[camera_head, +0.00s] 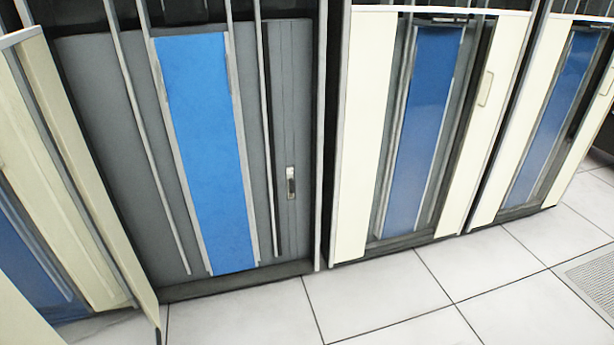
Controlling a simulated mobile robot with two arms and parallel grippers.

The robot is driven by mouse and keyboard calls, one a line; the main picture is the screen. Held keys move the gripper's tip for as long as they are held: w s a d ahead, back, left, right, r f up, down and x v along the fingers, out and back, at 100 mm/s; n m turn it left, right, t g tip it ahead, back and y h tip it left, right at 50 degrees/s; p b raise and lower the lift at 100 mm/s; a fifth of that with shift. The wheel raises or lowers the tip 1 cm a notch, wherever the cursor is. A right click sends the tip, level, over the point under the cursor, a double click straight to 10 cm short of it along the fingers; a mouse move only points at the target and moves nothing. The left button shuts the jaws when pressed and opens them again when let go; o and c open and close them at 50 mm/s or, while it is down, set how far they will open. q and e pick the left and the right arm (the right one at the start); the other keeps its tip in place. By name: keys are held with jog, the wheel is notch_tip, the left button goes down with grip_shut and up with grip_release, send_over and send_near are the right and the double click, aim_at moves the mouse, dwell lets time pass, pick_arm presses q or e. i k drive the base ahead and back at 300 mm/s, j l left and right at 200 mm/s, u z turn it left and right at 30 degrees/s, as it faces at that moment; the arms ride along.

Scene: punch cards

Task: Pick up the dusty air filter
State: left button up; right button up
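A tall blue panel (206,140) with a slightly mottled face stands in a metal frame at the front of the open cabinet on the left. It may be the air filter, but I cannot tell for sure, and dust on it is not clear. Similar, smoother blue panels stand in the middle cabinet (424,125) and the right cabinet (557,115). Neither of my grippers shows in the head view.
A cream cabinet door (75,165) stands open at the left. Cream doors (362,130) flank the middle panel. Pale floor tiles (375,295) are clear in front, with a perforated tile (592,280) at the right.

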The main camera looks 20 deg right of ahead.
aim_at(290, 178)
jog(key=i+l, duration=0.15)
jog(key=l, duration=0.2)
jog(key=i+l, duration=0.15)
jog(key=l, duration=0.25)
jog(key=i+l, duration=0.1)
jog(key=l, duration=0.25)
jog(key=i+j, duration=0.15)
jog(key=i, duration=0.1)
